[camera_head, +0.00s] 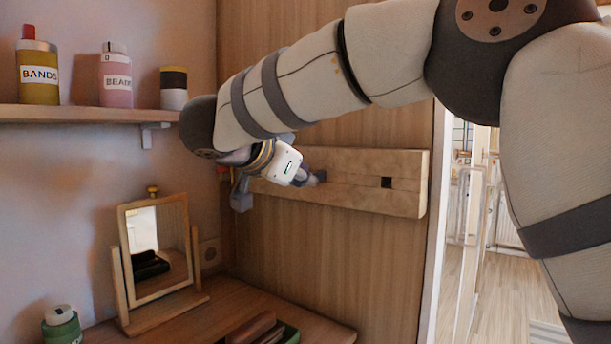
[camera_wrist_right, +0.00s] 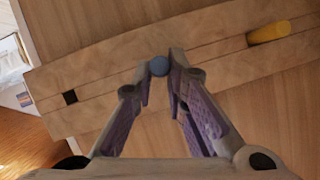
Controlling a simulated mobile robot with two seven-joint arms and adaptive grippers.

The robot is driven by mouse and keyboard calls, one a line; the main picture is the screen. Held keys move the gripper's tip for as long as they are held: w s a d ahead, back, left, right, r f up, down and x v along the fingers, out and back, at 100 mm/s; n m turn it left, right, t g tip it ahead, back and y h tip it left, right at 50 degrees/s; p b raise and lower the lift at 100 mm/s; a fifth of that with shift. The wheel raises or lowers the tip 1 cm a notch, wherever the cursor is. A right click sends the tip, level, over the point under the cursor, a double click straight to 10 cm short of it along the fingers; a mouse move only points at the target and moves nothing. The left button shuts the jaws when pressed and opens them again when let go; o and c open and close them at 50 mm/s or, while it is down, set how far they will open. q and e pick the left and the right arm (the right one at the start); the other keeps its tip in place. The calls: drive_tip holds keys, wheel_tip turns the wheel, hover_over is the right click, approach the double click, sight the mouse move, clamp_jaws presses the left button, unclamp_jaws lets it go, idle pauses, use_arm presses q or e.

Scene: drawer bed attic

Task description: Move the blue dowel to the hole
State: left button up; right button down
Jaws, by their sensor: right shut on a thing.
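The blue dowel (camera_wrist_right: 159,66) is seen end-on between the fingertips of my right gripper (camera_wrist_right: 161,60) in the wrist view. In the head view my right gripper (camera_head: 308,178) is at the wooden board (camera_head: 345,190) on the wall, shut on the dowel. Whether the dowel touches the board cannot be told. My left gripper is not in view.
A yellow dowel (camera_wrist_right: 268,33) sticks out of the board on the other side of my gripper. A shelf (camera_head: 75,115) with jars is at upper left. A framed mirror (camera_head: 155,250) stands on the desk (camera_head: 225,300) below. The board between gripper and hole is clear.

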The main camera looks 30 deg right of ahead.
drive_tip(key=shift+s+a, duration=0.25)
drive_tip(key=shift+a, duration=0.4)
drive_tip(key=shift+s+a, duration=0.3)
drive_tip(key=shift+a, duration=0.3)
drive_tip(key=shift+s+a, duration=0.25)
drive_tip(key=shift+a, duration=0.4)
drive_tip(key=shift+a, duration=0.1)
